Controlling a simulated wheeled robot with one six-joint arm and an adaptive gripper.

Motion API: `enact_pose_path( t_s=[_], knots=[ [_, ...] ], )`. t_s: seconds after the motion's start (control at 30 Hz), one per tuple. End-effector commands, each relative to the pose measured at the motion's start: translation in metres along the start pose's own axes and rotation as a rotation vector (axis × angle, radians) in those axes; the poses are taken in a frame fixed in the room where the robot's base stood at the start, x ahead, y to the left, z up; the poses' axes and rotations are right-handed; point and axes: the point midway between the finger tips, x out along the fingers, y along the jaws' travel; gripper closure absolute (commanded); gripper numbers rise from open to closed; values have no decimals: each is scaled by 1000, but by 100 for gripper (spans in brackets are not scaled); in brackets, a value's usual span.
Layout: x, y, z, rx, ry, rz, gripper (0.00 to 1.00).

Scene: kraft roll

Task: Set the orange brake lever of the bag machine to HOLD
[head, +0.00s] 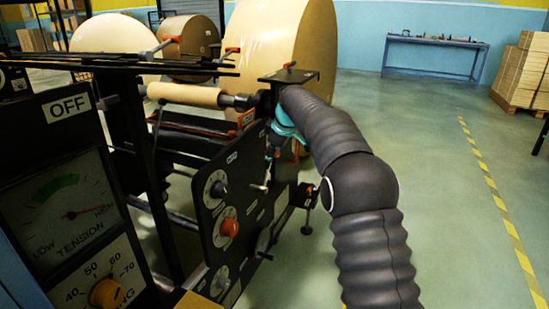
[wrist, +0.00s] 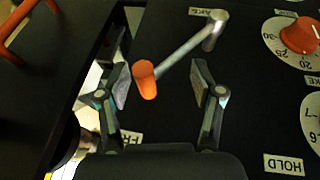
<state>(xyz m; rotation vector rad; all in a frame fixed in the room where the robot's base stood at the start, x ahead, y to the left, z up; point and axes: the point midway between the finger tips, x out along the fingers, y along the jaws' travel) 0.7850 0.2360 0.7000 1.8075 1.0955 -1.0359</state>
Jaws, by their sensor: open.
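The brake lever is a grey metal rod with an orange knob (wrist: 145,80), in the middle of the wrist view. Its rod runs up and right to a pivot on the black panel. My gripper (wrist: 162,82) is open, with one finger on each side of the knob. The knob is nearer the left finger, and I cannot tell whether they touch. A HOLD label (wrist: 283,164) is at the lower right. Another label starting FR (wrist: 129,139) is partly hidden below the left finger. In the head view my arm hides most of the lever area.
A dial with an orange knob (wrist: 300,34) is on the panel right of the lever. An orange handle (wrist: 22,28) is at the upper left. In the head view a large kraft roll (head: 285,50) stands behind; open floor (head: 430,170) lies to the right.

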Motion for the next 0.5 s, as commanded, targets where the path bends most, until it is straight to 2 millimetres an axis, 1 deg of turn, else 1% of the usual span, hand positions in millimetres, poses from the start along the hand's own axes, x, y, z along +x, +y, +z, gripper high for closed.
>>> enact_pose_path(
  t_s=[0.1, 0.33, 0.37, 0.4, 0.47, 0.5],
  knots=[
    [4, 0, 0, 0, 0, 0, 33],
    [5, 0, 0, 0, 0, 0, 33],
    [5, 0, 0, 0, 0, 0, 36],
    [5, 0, 0, 0, 0, 0, 46],
    [5, 0, 0, -1, 0, 0, 61],
    [5, 0, -1, -1, 0, 0, 71]
  ],
)
